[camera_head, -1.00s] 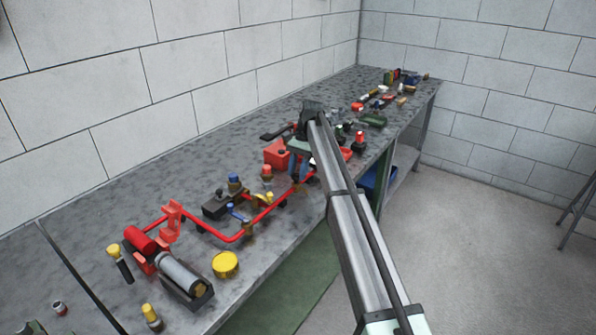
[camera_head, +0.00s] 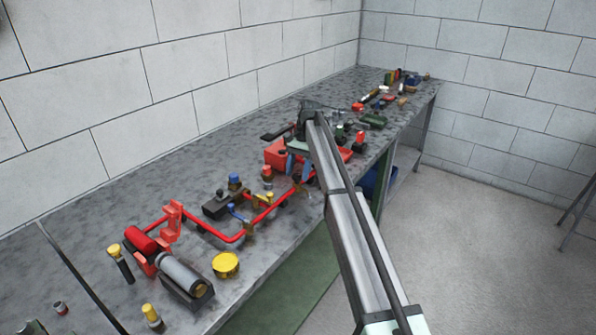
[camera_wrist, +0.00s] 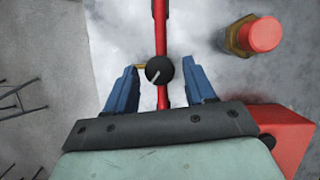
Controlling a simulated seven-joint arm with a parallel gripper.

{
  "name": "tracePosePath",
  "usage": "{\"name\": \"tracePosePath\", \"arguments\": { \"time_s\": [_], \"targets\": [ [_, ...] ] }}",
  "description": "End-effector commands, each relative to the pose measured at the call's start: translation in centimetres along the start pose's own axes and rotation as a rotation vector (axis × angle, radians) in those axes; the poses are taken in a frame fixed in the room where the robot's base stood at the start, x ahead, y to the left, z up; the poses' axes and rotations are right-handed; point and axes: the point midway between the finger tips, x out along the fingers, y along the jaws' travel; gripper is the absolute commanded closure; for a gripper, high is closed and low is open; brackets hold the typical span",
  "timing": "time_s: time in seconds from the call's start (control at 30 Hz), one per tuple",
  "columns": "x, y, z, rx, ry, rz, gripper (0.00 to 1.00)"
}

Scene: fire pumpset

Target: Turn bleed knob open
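A round black knob (camera_wrist: 160,70) with a white pointer line sits on a thin red pipe in the wrist view; I take it to be the bleed knob. My gripper (camera_wrist: 162,67) is open, with one blue finger on each side of the knob near the fingertips. Gaps show on both sides, so neither finger appears to touch it. A small brass piece sticks out left of the knob. In the head view my gripper (camera_head: 297,165) points down over the far end of the red pipe (camera_head: 232,239), and the knob is not discernible there.
A red-capped brass fitting (camera_wrist: 255,35) stands right of the fingers, and a red box (camera_wrist: 285,130) lies close by my gripper's right side.

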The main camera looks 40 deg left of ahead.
Motion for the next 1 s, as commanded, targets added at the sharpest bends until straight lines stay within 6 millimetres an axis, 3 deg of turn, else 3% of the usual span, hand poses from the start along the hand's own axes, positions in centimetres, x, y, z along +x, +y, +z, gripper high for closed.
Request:
{"name": "tracePosePath", "arguments": {
  "time_s": [0.57,1.0],
  "targets": [
    [-0.01,0.06,0.07,0.022,-0.002,-0.009,0.39],
    [0.02,0.52,0.22,0.330,-0.005,-0.132,0.39]
  ]
}}
